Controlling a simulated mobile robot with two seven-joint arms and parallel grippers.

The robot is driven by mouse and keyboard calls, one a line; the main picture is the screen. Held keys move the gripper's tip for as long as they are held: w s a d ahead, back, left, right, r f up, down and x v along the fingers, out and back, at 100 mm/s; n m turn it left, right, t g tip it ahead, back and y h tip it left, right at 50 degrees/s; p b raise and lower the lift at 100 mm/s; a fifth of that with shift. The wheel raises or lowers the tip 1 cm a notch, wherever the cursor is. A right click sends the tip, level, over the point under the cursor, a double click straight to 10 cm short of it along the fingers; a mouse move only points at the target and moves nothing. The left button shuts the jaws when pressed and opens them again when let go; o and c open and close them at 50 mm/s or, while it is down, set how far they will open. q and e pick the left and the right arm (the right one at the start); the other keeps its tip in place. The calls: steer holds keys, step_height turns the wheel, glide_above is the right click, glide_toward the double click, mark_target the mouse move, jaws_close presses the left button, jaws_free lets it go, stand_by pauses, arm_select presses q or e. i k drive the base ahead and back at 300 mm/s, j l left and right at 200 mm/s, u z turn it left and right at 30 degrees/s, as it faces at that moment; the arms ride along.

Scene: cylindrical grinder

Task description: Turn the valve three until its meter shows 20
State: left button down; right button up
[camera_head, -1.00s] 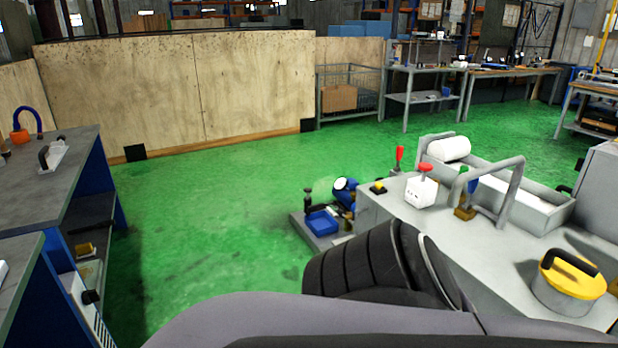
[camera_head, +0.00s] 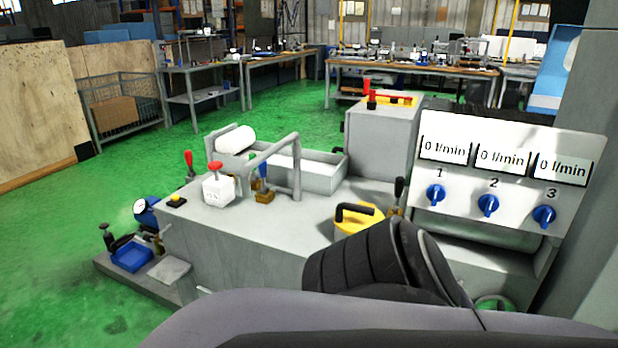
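Valve three (camera_head: 544,215) is a blue knob at the right end of a white panel (camera_head: 462,207) on the machine, under the label 3. Its meter (camera_head: 561,168) above it reads 0 l/min. Valve one (camera_head: 436,194) and valve two (camera_head: 488,205) are like blue knobs to its left, and their meters (camera_head: 445,148) and (camera_head: 502,159) also read 0 l/min. A dark arm part of mine crosses the bottom of the view, below and left of the panel. Neither gripper shows in the view.
The grey machine bed (camera_head: 240,237) fills the middle, with a yellow-topped pot (camera_head: 358,226) and a white box with a red knob (camera_head: 218,188) on it. A grey column stands right of the panel. Green floor (camera_head: 60,250) is clear at left.

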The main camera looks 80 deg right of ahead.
mark_target(543, 214)
steer(key=z, duration=4)
